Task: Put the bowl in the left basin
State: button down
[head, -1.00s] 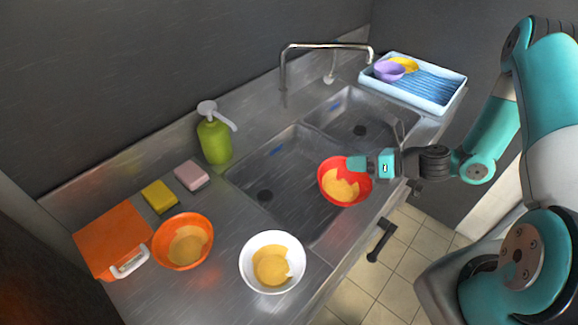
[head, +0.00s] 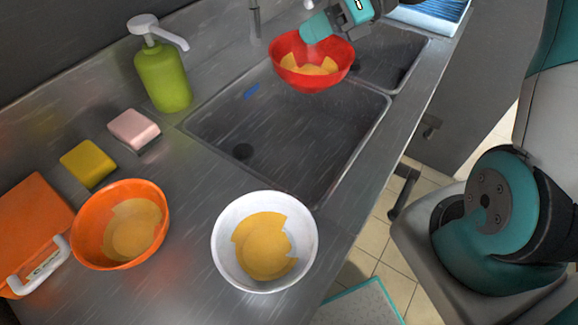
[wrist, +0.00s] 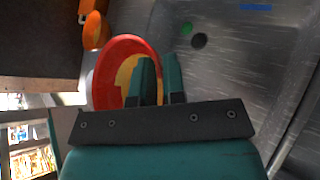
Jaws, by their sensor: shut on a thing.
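My gripper (head: 322,28) is shut on the rim of a red bowl (head: 312,68) with a tan-yellow patch inside. The bowl is held above the far right end of the left basin (head: 290,145), near the divider to the right basin (head: 385,60).
A white bowl (head: 230,245) and an orange bowl (head: 90,235) stand on the near counter. A green soap pump (head: 163,75), pink sponge (head: 133,128), yellow sponge (head: 88,163) and orange box (head: 28,225) stand left of the basin. A blue tray (head: 435,15) and faucet (head: 254,18) are behind.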

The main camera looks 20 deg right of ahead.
jog(key=shift+s+a+b, duration=0.45)
jog(key=shift+s+b, duration=0.1)
jog(key=shift+s, duration=0.05)
jog(key=shift+s+f+b, duration=0.1)
jog(key=shift+f+b, duration=2)
jog(key=shift+f, duration=7.65)
jog(key=shift+f, duration=0.2)
jog(key=shift+f, duration=0.35)
jog(key=shift+f, duration=0.1)
jog(key=c, duration=1.2)
grip_release()
